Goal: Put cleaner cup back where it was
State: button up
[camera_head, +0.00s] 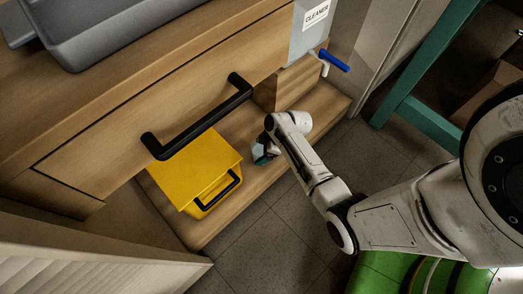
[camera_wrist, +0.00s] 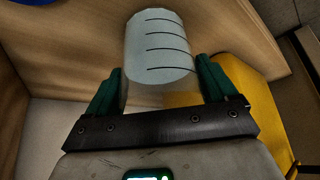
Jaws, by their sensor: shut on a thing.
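The cleaner cup (camera_wrist: 158,45) is a pale, translucent cup with several dark measuring lines. In the wrist view it stands between the two green fingers of my gripper (camera_wrist: 160,78), which is shut on it. In the head view my gripper (camera_head: 264,153) is low by the wooden shelf, right of the yellow box; the cup is mostly hidden there behind the gripper and wrist. The cleaner dispenser (camera_head: 306,32), a grey container labelled CLEANER with a blue lever (camera_head: 335,61), is at the top. I cannot tell whether the cup touches the shelf.
A yellow box (camera_head: 196,168) with a black handle sits left of my gripper; its yellow also shows in the wrist view (camera_wrist: 250,87). A black drawer handle (camera_head: 198,118) juts out above it. The wooden shelf (camera_head: 318,108) has bare room to the right. A teal frame (camera_head: 425,65) stands at right.

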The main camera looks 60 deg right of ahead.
jog(key=o, duration=1.1)
jog(key=shift+f, duration=0.15)
jog(key=shift+r, duration=0.35)
jog(key=p+v, duration=0.6)
jog(key=v, duration=0.5)
jog(key=s+a+r+m+g+h, duration=0.1)
jog(key=s+a+r+m, duration=0.1)
jog(key=s+a+r, duration=0.1)
jog(key=s+a+r+m+g+h, duration=0.1)
jog(key=s+a+r+m, duration=0.1)
jog(key=a+r, duration=0.4)
jog(key=s+a+r+m+g+h, duration=0.1)
jog(key=s+a+r+m+g, duration=0.1)
jog(key=s+a+r, duration=0.2)
jog(key=shift+a+r, duration=0.55)
jog(key=shift+r, duration=0.15)
